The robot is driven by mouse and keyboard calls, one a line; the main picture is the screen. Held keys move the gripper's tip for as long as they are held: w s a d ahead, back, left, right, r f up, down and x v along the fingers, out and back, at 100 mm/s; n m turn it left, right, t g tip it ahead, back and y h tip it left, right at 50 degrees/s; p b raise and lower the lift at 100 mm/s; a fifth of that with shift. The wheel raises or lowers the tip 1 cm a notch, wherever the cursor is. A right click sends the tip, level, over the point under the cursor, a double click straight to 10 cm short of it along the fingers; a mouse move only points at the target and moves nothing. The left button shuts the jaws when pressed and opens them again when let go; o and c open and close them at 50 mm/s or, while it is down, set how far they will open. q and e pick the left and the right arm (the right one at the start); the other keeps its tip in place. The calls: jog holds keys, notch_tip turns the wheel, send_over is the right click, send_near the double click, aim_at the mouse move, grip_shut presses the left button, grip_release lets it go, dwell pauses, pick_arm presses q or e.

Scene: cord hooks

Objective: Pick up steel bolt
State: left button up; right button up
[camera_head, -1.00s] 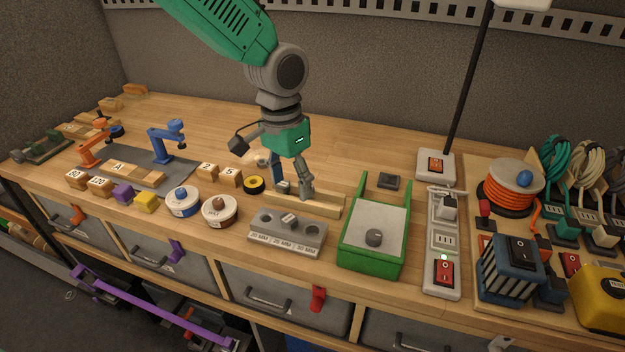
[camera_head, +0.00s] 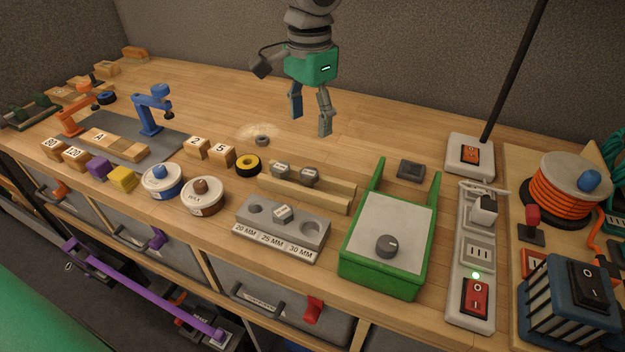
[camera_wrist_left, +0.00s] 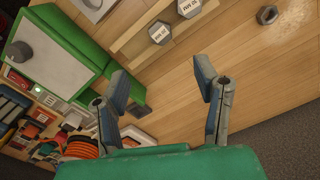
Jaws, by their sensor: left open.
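Two steel bolts with labelled heads, one on the left (camera_head: 281,170) and one on the right (camera_head: 310,177), rest in the wooden rack (camera_head: 335,195). They also show at the top of the left wrist view, one (camera_wrist_left: 159,33) beside the other (camera_wrist_left: 188,8). Another labelled steel bolt (camera_head: 282,212) sits in the grey gauge block (camera_head: 252,228). A dark hex steel piece (camera_head: 262,140) lies on the table behind the rack; it also shows in the wrist view (camera_wrist_left: 267,15). My left gripper (camera_head: 310,120) is open and empty, above the table behind the rack. My right gripper is not in view.
A green tray (camera_head: 428,240) with a grey knob-like piece (camera_head: 386,246) stands right of the rack. A power strip (camera_head: 465,290) and an orange cable reel (camera_head: 568,190) are farther right. Tape rolls and blocks stand left. The table behind the rack is largely clear.

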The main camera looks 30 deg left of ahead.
pick_arm(q)
send_over(313, 171)
jog(key=f, duration=0.7)
jog(key=shift+s+d, duration=0.25)
jog(key=shift+s, duration=0.1)
jog(key=shift+w+d+f, duration=0.1)
jog(key=shift+d+f, duration=0.1)
jog(key=shift+f, duration=0.3)
jog(key=f, duration=0.1)
jog(key=a+f, duration=0.1)
jog(key=f, duration=0.1)
jog(key=a+f, duration=0.1)
jog(key=f, duration=0.1)
jog(key=shift+w, duration=0.25)
jog(key=shift+s+d+r, duration=0.1)
jog(key=shift+d, duration=0.25)
jog(key=c, duration=0.4)
jog(key=shift+d, duration=0.2)
jog(key=c, duration=0.9)
